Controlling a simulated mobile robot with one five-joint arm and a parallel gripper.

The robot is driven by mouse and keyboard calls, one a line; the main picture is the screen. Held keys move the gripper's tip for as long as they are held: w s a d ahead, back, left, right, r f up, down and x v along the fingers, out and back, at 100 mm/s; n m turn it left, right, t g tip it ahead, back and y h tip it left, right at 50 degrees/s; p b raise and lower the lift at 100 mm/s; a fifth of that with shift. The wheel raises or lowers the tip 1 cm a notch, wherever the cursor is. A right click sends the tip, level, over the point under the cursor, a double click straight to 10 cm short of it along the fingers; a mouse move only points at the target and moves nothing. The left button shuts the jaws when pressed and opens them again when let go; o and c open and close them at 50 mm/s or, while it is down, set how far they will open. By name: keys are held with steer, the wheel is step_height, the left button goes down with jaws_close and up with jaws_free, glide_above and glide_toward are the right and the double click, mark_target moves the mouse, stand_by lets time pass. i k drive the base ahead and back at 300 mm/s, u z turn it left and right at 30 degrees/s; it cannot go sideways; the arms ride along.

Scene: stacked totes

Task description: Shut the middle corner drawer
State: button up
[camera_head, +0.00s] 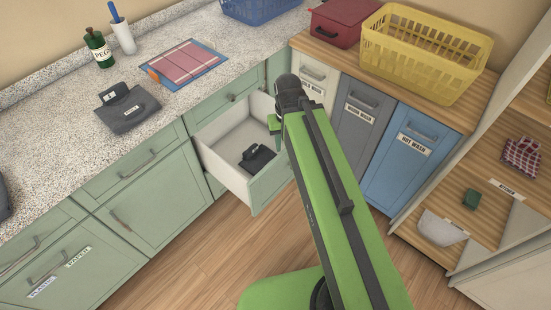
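The corner drawer (222,174) stands pulled out from the green lower cabinets, below the counter's inner corner. It has pale inner walls and a green front. A dark grey object (258,158) lies inside it. My green arm reaches up from the bottom right, and its dark wrist joint is over the drawer's right side. The visible part of my gripper (274,123) is by the drawer's far right end. The arm hides its fingertips and part of the drawer front, so I cannot tell whether it touches the drawer or is open.
Grey (358,122) and blue (408,155) bins stand at the right under a wooden top with a yellow basket (424,55). Wooden shelves (480,190) are at the far right. Wooden floor (215,260) is clear in front of the cabinets.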

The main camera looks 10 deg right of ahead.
mark_target(219, 146)
steer(key=i, duration=0.45)
steer(key=z, duration=0.2)
steer(key=k, duration=0.5)
steer(key=u, duration=1.05)
steer(key=i, duration=0.45)
steer(key=z, duration=0.1)
